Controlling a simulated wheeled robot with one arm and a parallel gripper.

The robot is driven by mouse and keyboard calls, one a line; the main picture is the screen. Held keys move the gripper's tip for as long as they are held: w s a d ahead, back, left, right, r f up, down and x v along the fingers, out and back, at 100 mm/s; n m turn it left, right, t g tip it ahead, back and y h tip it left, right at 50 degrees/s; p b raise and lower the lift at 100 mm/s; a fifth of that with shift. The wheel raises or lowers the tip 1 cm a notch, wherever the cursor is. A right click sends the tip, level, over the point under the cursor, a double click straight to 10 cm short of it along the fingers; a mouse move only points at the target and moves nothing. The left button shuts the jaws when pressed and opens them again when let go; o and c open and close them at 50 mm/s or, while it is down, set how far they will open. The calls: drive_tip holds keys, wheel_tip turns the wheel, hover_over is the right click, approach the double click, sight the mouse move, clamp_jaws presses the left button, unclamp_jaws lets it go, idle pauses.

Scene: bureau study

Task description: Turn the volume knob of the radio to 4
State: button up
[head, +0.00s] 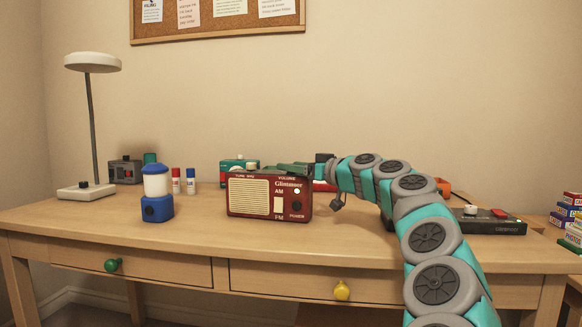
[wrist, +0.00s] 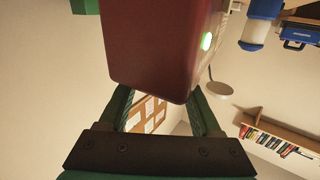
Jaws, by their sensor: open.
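The dark red radio (head: 248,209) stands on the desk with its cream grille facing the head camera. "VOLUME" is printed near its upper right edge, and a dark knob marked POWER (head: 296,207) sits at its lower right front. I cannot make out the volume knob; my gripper covers part of the radio's top. My gripper (head: 287,169) comes in from the right at the height of the radio's top. In the wrist view the radio (wrist: 160,45) fills the upper middle, with a green glowing spot on its side. The green fingers are open, apart, near its lower end; contact is unclear.
A teal device (head: 228,167) stands behind the radio. A blue lantern (head: 157,207), two glue sticks (head: 183,181) and a desk lamp (head: 86,191) stand to the left. A dark box with a red button (head: 490,220) lies right of my arm. The desk front is clear.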

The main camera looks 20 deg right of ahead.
drive_tip(key=shift+w+a, duration=0.3)
drive_tip(key=shift+w, duration=0.25)
clamp_jaws()
idle(0.4)
